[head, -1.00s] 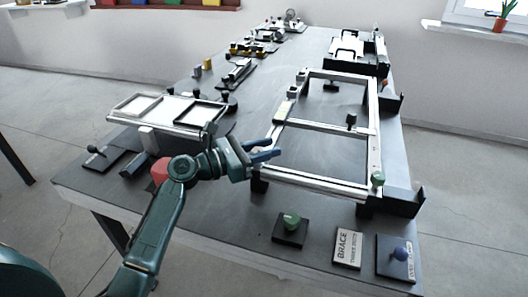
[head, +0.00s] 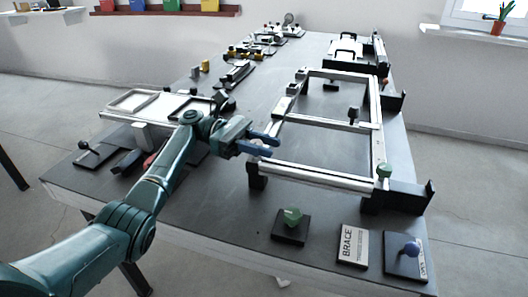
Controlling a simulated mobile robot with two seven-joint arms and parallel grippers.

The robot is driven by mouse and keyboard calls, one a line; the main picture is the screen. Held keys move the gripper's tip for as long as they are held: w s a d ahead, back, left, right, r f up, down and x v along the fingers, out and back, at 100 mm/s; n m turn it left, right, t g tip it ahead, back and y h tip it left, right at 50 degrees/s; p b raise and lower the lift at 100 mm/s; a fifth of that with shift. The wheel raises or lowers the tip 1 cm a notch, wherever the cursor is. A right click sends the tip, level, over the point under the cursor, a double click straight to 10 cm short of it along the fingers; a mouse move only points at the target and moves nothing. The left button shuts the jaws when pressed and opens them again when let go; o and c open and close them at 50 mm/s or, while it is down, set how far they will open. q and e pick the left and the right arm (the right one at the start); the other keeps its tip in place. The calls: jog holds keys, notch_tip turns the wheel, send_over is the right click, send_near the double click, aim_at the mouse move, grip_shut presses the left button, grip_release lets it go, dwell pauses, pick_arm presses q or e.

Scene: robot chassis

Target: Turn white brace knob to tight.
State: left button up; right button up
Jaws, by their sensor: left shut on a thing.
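The metal frame (head: 318,178) lies raised on the table. My left gripper (head: 275,146) is at its near left corner, its blue fingers around a small pale knob (head: 257,147), which is mostly hidden between them. The gripper is shut on this knob. The knob's turn angle cannot be read. A green knob (head: 384,170) sits at the frame's near right corner, and a dark knob (head: 353,113) stands on its middle bar. A plate marked BRACE (head: 352,245) lies at the table's front. My right gripper is not in view.
A green knob on a black base (head: 292,217) and a blue knob on a plate (head: 409,249) stand along the front edge. A light tray-like fixture (head: 128,104) is behind my left arm. The table's middle (head: 225,185) is clear.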

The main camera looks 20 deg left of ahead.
pick_arm(q)
jog(key=shift+s+f+m+g+y+b, duration=0.15)
jog(key=shift+m+g+y+b, duration=0.15)
jog(key=shift+m+g+b, duration=0.75)
jog(key=shift+g, duration=0.45)
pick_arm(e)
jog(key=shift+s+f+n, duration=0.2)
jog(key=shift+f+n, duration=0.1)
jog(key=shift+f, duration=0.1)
pick_arm(q)
jog(key=o, duration=1)
jog(key=shift+c, duration=0.2)
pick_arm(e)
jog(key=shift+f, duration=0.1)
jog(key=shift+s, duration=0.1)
